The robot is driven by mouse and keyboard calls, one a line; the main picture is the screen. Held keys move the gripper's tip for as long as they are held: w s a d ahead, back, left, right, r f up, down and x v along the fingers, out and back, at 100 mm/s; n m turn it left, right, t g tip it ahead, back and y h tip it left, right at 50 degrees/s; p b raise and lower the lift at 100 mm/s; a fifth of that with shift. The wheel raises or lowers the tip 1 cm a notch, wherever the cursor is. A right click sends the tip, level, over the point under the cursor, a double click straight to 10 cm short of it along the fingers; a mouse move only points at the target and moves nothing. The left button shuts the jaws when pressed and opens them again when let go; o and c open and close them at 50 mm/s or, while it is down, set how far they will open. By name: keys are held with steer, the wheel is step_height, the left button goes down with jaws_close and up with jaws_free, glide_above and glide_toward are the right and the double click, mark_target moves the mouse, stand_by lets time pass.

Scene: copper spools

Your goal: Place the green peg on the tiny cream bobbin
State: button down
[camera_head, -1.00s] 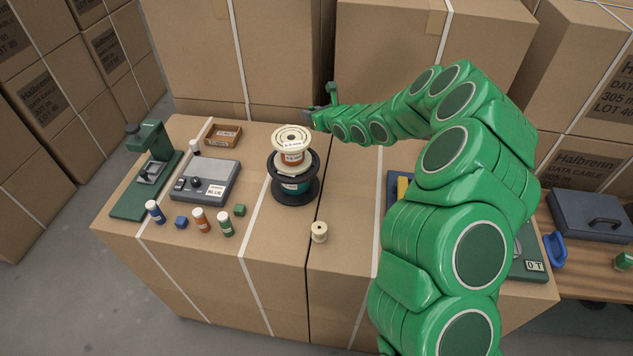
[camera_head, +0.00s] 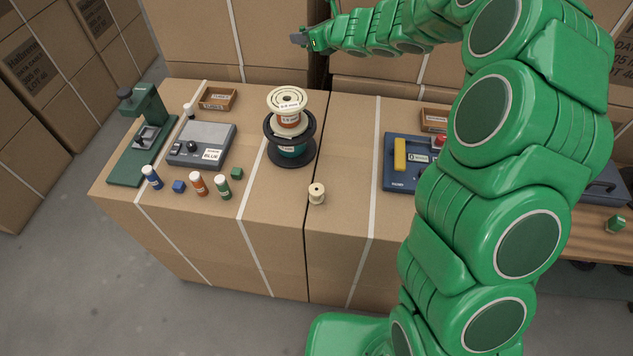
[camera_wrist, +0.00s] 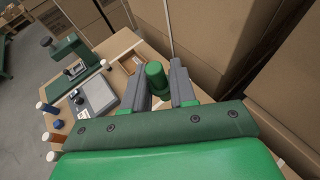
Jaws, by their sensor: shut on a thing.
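The tiny cream bobbin (camera_head: 317,195) stands upright on the boxes, near the front edge and right of the seam. My gripper (camera_head: 300,40) is at the upper middle of the head view, high up and behind the stacked spools, well away from the bobbin. In the wrist view my gripper (camera_wrist: 167,85) is shut on a green peg (camera_wrist: 155,74), whose round top shows between the fingers. The lower part of the peg is hidden. The bobbin does not show in the wrist view.
A cream spool (camera_head: 288,101) sits on a black spool (camera_head: 291,161) left of the bobbin. Blue, orange and green labelled cylinders (camera_head: 223,187) and small cubes (camera_head: 179,187) stand front left. A blue case (camera_head: 397,183) lies right. The surface around the bobbin is clear.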

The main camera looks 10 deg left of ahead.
steer(key=s+n+g, duration=0.1)
steer(key=s, duration=0.3)
steer(key=s+d+n+g+y, duration=0.1)
steer(key=s+n+g, duration=0.1)
steer(key=s, duration=0.3)
steer(key=s+d+n+g+y, duration=0.1)
steer(key=s+g, duration=0.1)
steer(key=s, duration=0.2)
steer(key=shift+s+d+r+n, duration=0.15)
steer(key=shift+s+r+n, duration=0.05)
steer(key=shift+s+n, duration=0.2)
steer(key=s+d+f+n+g, duration=0.1)
steer(key=s+d+n+g, duration=0.15)
steer(key=s, duration=0.55)
steer(key=s+d+f+n+g, duration=0.2)
steer(key=s+d+g, duration=0.15)
steer(key=s, duration=0.45)
glide_above(317, 189)
step_height(317, 189, down, 9)
steer(key=shift+m, duration=0.25)
steer(key=shift+f, duration=4.8)
steer(key=shift+f, duration=0.2)
steer(key=c, duration=0.9)
jaws_free()
steer(key=shift+r, duration=0.15)
